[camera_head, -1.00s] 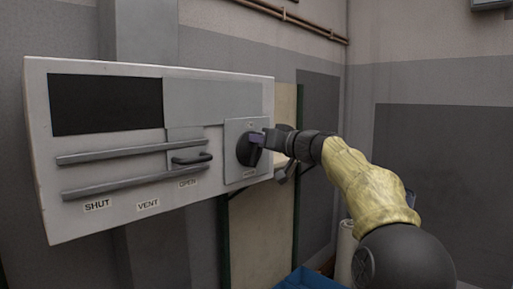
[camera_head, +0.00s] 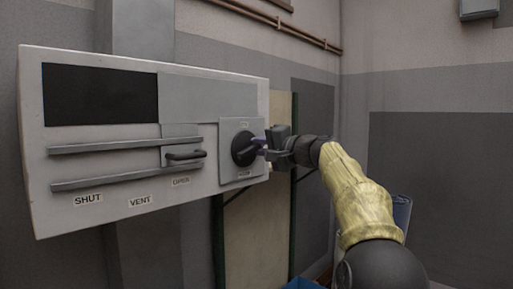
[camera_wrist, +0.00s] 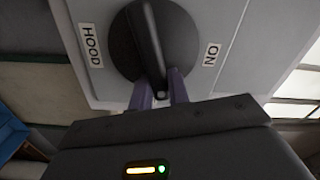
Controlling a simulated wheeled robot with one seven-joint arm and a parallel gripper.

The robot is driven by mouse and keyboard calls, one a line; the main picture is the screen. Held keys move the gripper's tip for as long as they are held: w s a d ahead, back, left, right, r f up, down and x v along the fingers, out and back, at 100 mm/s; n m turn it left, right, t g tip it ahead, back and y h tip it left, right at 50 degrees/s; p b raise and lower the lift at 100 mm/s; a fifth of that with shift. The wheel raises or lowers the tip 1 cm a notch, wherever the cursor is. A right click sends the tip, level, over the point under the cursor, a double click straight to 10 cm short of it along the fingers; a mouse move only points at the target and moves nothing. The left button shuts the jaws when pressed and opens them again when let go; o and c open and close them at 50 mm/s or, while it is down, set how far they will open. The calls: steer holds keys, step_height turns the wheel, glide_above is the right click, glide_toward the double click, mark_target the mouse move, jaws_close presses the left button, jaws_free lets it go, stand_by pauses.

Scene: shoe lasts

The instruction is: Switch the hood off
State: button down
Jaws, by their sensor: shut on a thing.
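The hood switch is a round black knob (camera_head: 243,149) with a bar handle, on a square plate at the right end of a pale wall panel (camera_head: 100,205). In the wrist view the knob (camera_wrist: 152,38) sits between a HOOD label (camera_wrist: 91,45) and an ON label (camera_wrist: 211,55). Its bar lies crosswise to the line between these labels. My gripper (camera_head: 262,146) reaches in from the right. In the wrist view its two purple fingers (camera_wrist: 160,92) are shut on the near end of the bar, one on each side.
A sliding handle (camera_head: 185,155) on two rails stands above the OPEN label (camera_head: 181,182), left of the knob. SHUT (camera_head: 88,200) and VENT (camera_head: 140,202) labels lie farther left. A blue container (camera_head: 301,284) shows at the bottom edge.

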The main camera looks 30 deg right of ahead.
steer(key=shift+d+f+m, duration=0.1)
steer(key=shift+f+m, duration=0.15)
steer(key=shift+m, duration=0.6)
steer(key=shift+d+f+m, duration=0.1)
steer(key=shift+f+m, duration=0.1)
steer(key=shift+m, duration=0.65)
steer(key=c, duration=1.3)
jaws_free()
steer(key=shift+c, duration=0.2)
steer(key=b+v, duration=0.7)
steer(key=v, duration=1)
steer(key=shift+s+b, duration=0.2)
steer(key=shift+b, duration=0.1)
